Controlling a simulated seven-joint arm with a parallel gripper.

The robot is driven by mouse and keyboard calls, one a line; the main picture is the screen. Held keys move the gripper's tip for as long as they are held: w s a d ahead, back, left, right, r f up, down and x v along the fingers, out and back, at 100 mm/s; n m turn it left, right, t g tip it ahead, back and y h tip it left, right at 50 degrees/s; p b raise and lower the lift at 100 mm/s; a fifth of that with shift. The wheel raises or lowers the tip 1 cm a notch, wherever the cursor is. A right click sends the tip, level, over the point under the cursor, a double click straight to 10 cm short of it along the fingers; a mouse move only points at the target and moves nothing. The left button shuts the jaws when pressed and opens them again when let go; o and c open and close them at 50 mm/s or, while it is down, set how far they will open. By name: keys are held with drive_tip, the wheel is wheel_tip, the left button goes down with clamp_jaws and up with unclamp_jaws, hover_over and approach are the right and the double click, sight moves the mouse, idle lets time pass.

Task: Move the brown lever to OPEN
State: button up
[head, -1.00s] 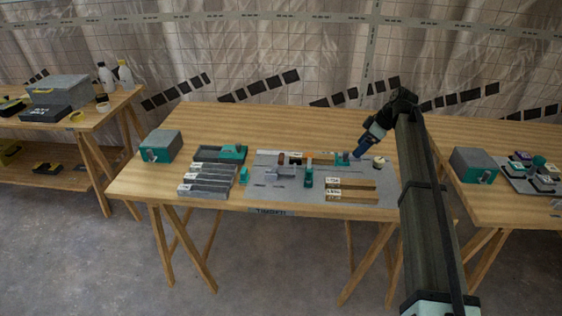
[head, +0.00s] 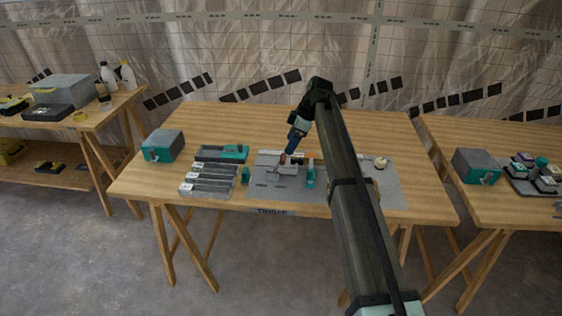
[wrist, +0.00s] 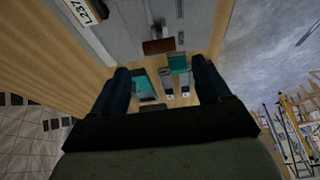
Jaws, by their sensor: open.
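In the wrist view a brown block, apparently the lever's handle (wrist: 158,46), lies just ahead of and between the fingertips. My gripper (head: 289,151) is at the panel's back edge, close to the lever in the head view. In the wrist view my gripper (wrist: 160,66) is open, with nothing between its two dark blue fingers. Contact with the lever cannot be told. No OPEN marking is readable.
A teal upright part (head: 310,177) stands on the panel right of the lever. Grey slotted blocks (head: 207,178) and a grey-teal box (head: 163,146) are to the left. A round pale knob (head: 380,163) is to the right. My arm hides part of the panel's right side.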

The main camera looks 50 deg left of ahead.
sight(283, 156)
drive_tip(key=x, duration=0.9)
drive_tip(key=shift+s+a+f, duration=0.1)
drive_tip(key=shift+s+f, duration=0.05)
drive_tip(key=shift+f, duration=0.25)
drive_tip(key=shift+c, duration=0.2)
drive_tip(key=c, duration=1.4)
